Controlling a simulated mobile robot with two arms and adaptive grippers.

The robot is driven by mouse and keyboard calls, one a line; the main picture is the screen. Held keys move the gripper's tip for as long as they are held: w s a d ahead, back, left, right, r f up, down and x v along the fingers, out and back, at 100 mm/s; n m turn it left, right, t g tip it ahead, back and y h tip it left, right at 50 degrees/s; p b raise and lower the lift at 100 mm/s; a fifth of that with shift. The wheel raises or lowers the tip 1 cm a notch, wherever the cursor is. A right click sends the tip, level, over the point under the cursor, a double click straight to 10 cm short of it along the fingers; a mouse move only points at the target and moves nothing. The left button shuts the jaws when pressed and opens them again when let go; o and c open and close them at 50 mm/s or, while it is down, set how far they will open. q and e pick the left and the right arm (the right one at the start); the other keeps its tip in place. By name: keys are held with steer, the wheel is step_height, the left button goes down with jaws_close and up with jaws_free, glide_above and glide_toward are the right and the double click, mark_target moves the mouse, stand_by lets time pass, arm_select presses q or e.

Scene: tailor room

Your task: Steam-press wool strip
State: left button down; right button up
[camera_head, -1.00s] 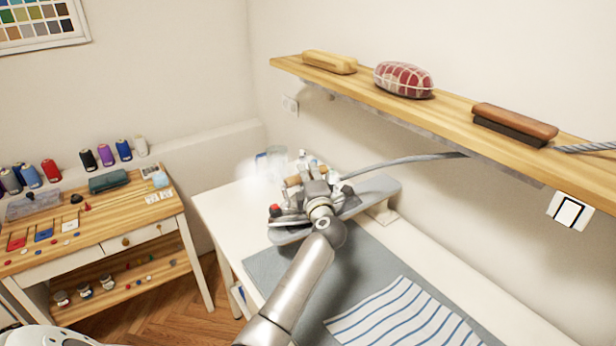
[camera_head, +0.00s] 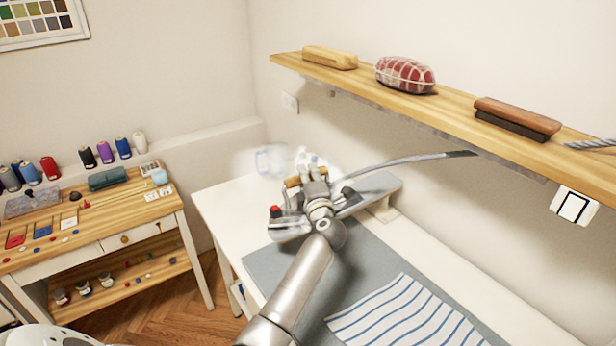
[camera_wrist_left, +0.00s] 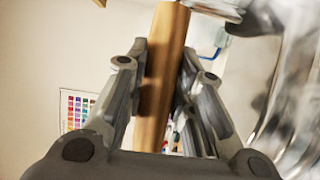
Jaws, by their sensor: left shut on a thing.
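My left gripper (camera_head: 313,180) is shut on the wooden handle (camera_head: 292,182) of a steam iron. In the left wrist view the handle (camera_wrist_left: 163,75) runs upright between the two fingers. The iron's metal body (camera_head: 290,224), with a red knob (camera_head: 275,210), shows partly past the gripper. It is over the grey sleeve board (camera_head: 378,187); I cannot tell whether it touches. A grey hose (camera_head: 400,160) runs right from the iron. Pale steam (camera_head: 250,162) hangs behind it. I cannot make out the wool strip; the gripper and iron cover the middle of the board. My right gripper is not in view.
The white table (camera_head: 222,205) bears a grey mat (camera_head: 275,268) and a blue-striped cloth (camera_head: 405,318). A wooden shelf (camera_head: 450,108) with a brush (camera_head: 515,118) and tailor's ham (camera_head: 404,75) overhangs at right. A sewing desk (camera_head: 100,230) stands left.

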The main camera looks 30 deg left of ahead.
arm_select(q)
steer(key=shift+r, duration=0.1)
steer(key=shift+f+b, duration=0.55)
steer(key=shift+f, duration=0.05)
steer(key=shift+d, duration=0.15)
steer(key=shift+s+d+p, duration=0.35)
steer(key=shift+d+p, duration=0.1)
steer(key=shift+d, duration=0.2)
steer(key=shift+f, duration=0.1)
steer(key=shift+a, duration=0.2)
steer(key=shift+w+a, duration=0.25)
steer(key=shift+a, duration=0.15)
steer(key=shift+w+a, duration=0.3)
steer(key=shift+a, duration=0.55)
